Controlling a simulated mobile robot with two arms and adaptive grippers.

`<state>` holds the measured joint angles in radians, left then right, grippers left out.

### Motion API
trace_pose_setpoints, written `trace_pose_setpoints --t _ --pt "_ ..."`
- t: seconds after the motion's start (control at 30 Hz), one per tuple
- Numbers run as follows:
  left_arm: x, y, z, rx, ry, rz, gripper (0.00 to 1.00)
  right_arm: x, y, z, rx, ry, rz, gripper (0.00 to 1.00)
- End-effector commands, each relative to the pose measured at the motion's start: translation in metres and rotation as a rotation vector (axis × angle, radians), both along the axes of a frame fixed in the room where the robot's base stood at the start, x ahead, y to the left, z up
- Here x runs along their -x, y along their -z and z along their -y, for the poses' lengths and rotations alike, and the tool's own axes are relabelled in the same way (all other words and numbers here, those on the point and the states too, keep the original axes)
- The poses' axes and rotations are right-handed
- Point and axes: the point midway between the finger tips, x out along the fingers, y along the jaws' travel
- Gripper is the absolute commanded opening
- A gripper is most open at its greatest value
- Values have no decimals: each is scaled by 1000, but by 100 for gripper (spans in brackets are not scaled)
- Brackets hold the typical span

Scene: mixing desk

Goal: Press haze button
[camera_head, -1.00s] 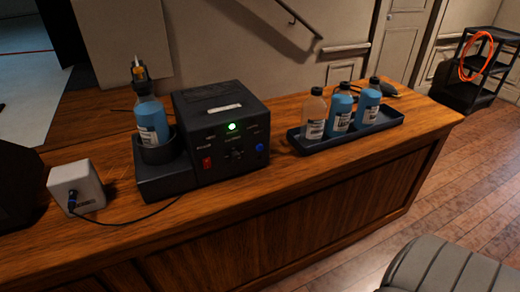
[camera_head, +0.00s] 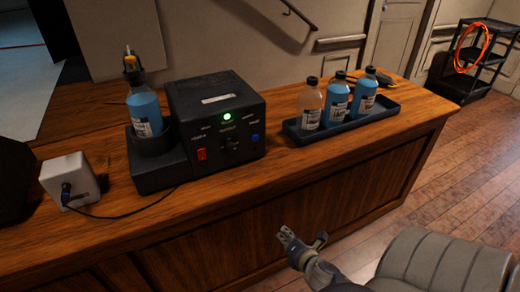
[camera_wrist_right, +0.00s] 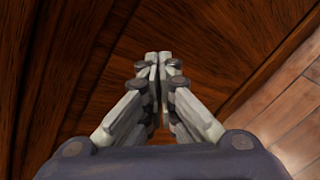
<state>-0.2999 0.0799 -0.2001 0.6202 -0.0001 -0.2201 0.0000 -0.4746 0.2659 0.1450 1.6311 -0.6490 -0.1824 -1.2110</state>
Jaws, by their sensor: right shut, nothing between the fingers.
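The haze machine (camera_head: 216,125) is a black box on the wooden desk. Its front panel has a lit green light (camera_head: 228,116), a red switch (camera_head: 202,154), a dark knob in the middle and a blue button (camera_head: 255,138) at the right. The labels are too small to read. My right gripper (camera_head: 287,235) is in front of the desk, below its top edge and apart from the machine. In the right wrist view its fingers (camera_wrist_right: 158,58) are together and empty, over the wood panel. My left gripper is not in view.
A bottle of blue liquid (camera_head: 145,112) stands in the holder at the machine's left. A white box (camera_head: 70,180) with a cable is further left. A black tray (camera_head: 350,124) with three bottles is to the right. A grey seat (camera_head: 440,262) is at lower right.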

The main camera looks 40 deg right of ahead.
Motion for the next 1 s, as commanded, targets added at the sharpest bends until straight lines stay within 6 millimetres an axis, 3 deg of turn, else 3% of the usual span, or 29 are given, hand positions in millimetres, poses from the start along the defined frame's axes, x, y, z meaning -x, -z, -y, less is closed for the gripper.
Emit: trace_pose_setpoints --t 0.03,0.2,0.3,0.4,0.6,1.0 --pt "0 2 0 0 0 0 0 -11 -34 6 123 -55 37 0" --pt "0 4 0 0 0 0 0 -34 -139 15 531 -191 126 0" --pt "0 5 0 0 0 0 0 -39 -186 14 722 -234 160 0" --pt "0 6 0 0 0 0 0 -41 -218 12 856 -257 179 0" --pt "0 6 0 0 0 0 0 -41 -242 9 961 -271 193 0" --pt "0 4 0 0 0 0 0 -46 -243 10 959 -271 195 0"
